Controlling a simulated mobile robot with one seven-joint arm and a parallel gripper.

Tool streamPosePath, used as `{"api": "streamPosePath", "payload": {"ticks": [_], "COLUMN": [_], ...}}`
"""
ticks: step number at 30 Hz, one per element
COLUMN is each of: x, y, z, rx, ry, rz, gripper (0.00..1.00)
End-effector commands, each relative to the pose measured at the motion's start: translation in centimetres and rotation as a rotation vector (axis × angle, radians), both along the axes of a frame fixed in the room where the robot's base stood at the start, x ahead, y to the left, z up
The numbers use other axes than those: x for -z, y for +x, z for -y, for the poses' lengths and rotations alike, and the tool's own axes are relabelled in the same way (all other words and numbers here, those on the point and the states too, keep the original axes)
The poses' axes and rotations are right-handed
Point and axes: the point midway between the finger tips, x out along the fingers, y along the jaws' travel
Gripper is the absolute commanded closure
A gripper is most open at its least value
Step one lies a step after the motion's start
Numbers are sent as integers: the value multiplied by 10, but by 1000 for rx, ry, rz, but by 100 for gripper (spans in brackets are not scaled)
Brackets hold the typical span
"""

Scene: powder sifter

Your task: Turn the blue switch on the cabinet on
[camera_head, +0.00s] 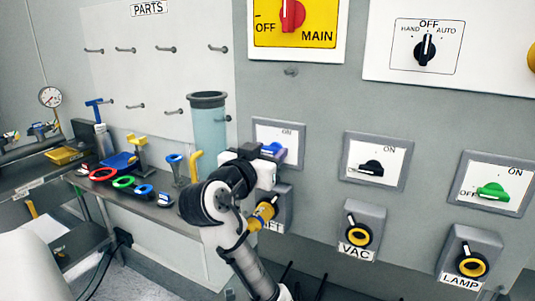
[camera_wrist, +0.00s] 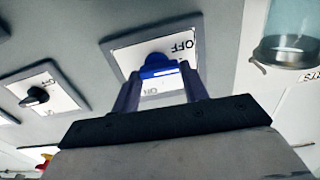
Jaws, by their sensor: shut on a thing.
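The blue switch (camera_head: 280,152) sits on a white plate in a grey frame on the cabinet front, with ON printed at the plate's upper right. In the wrist view the blue switch (camera_wrist: 160,70) lies between my two fingers, with OFF above it and ON below it, both lettered upside down. My gripper (camera_head: 268,155) is at the plate and hides part of the switch and its left side. In the wrist view my gripper (camera_wrist: 161,80) is shut on the blue knob. I cannot tell exactly which mark the knob points to.
To the right are a black VAC switch (camera_head: 371,168) and a green LAMP switch (camera_head: 492,191). Yellow-ringed sockets (camera_head: 358,235) stick out below. A clear cylinder (camera_head: 208,125) hangs to the left, above a bench with coloured rings (camera_head: 123,183) and small tools.

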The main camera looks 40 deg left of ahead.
Motion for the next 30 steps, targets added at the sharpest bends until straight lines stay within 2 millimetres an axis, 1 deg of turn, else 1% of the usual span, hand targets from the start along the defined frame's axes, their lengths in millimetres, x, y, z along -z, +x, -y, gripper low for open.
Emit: {"api": "streamPosePath", "payload": {"ticks": [8, 30], "x": [3, 3], "y": [-1, 0], "z": [0, 4], "rx": [-2, -2], "ry": [148, 823], "rz": [-35, -198], "gripper": [79, 79]}}
